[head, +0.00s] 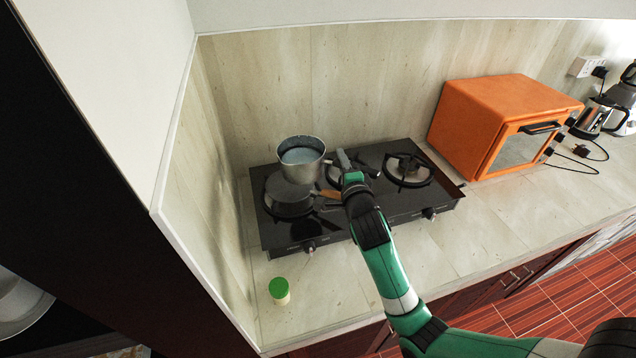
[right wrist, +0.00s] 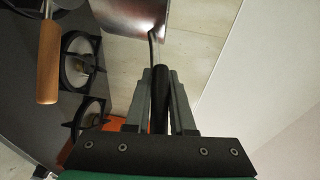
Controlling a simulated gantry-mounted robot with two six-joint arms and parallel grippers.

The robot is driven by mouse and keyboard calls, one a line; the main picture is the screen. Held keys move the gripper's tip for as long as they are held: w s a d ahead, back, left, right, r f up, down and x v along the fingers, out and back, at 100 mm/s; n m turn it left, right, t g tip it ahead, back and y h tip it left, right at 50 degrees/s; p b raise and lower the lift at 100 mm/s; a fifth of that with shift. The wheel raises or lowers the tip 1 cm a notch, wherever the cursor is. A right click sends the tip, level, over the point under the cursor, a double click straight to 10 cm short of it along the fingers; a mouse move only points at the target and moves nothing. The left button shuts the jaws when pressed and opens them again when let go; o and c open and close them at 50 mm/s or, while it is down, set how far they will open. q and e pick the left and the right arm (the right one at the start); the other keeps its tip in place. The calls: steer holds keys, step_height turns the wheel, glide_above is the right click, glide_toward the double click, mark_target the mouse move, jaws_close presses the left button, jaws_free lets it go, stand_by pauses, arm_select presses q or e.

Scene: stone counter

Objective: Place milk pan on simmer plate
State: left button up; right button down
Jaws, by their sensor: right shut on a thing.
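The milk pan (head: 304,170) is a small metal pan with a pale bluish inside, upright over the back left of the black stove. My right gripper (head: 352,178) is shut on its dark handle (right wrist: 160,90). The pan's side shows at the top of the right wrist view (right wrist: 130,12). A flat grey disc with a wooden handle, which looks like the simmer plate (head: 283,189), lies on the left burner. Its handle (right wrist: 47,62) shows at left in the right wrist view. The pan overlaps the plate's far edge in the head view; the gap between them cannot be judged. My left gripper is out of view.
The stove (head: 395,205) has a bare right burner (head: 408,170); my gripper partly covers the middle one. A green-lidded jar (head: 279,291) stands in front, left. An orange oven (head: 470,120) stands at right. A wall closes the left side. Counter in front is mostly clear.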

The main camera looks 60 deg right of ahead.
mark_target(322, 173)
steer(key=w+f+b, duration=0.1)
steer(key=w+f, duration=0.1)
steer(key=w+d+f+b, duration=0.1)
steer(key=w+f, duration=0.2)
steer(key=shift+w+d+f, duration=0.1)
steer(key=shift+w, duration=0.1)
steer(key=shift+w+d+f, duration=0.1)
steer(key=shift+w, duration=0.15)
steer(key=f, duration=0.3)
steer(key=shift+w, duration=0.25)
steer(key=shift+f, duration=0.4)
steer(key=c, duration=0.8)
jaws_free()
steer(key=shift+f, duration=0.1)
steer(key=v, duration=1.2)
steer(key=shift+s+f, duration=0.1)
